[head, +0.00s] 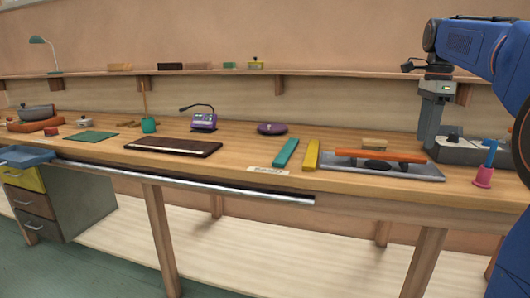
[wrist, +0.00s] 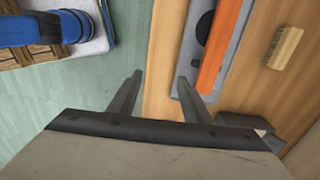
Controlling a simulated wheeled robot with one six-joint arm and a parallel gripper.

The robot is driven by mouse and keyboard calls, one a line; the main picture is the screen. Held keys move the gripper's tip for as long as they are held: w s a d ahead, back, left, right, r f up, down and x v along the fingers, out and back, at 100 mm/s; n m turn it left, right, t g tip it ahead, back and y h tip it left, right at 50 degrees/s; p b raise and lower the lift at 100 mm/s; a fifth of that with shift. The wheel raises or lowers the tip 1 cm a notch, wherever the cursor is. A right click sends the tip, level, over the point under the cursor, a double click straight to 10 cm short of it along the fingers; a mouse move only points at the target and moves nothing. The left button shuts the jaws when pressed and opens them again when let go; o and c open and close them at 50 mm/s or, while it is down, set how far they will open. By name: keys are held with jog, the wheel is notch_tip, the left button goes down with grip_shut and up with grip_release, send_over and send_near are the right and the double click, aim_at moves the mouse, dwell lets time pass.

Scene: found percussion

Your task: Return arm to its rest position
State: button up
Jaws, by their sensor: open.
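My gripper (wrist: 160,88) shows in the wrist view with its two fingers spread apart and nothing between them. It hangs over the front edge of the wooden bench, with green floor showing to its left. In the head view my blue arm comes in at the right, and the grey gripper end points down over the right part of the bench (head: 240,155), near the grey box. In that view the fingertips are hard to make out.
An orange bar (head: 380,156) lies over a grey tray (head: 430,172). Right of it are a grey box (head: 470,151) and a pink cup (head: 484,177) holding a blue stick. Teal (head: 286,152) and yellow (head: 311,155) bars lie left. A wooden brush (wrist: 284,47) lies right of the orange bar.

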jog(key=s+a+f+n+t, duration=0.1)
jog(key=s+a+f+n, duration=0.45)
jog(key=s, duration=0.25)
jog(key=s+a+f+n+t, duration=0.1)
jog(key=s+a+f+n, duration=0.4)
jog(key=s+n, duration=0.15)
jog(key=s+a+f+n+t, duration=0.2)
jog(key=s+a+f+n, duration=0.3)
jog(key=s+f+n, duration=0.4)
jog(key=s+f, duration=0.6)
jog(key=f, duration=0.3)
jog(key=shift+s+t, duration=0.15)
jog(key=shift+t, duration=0.25)
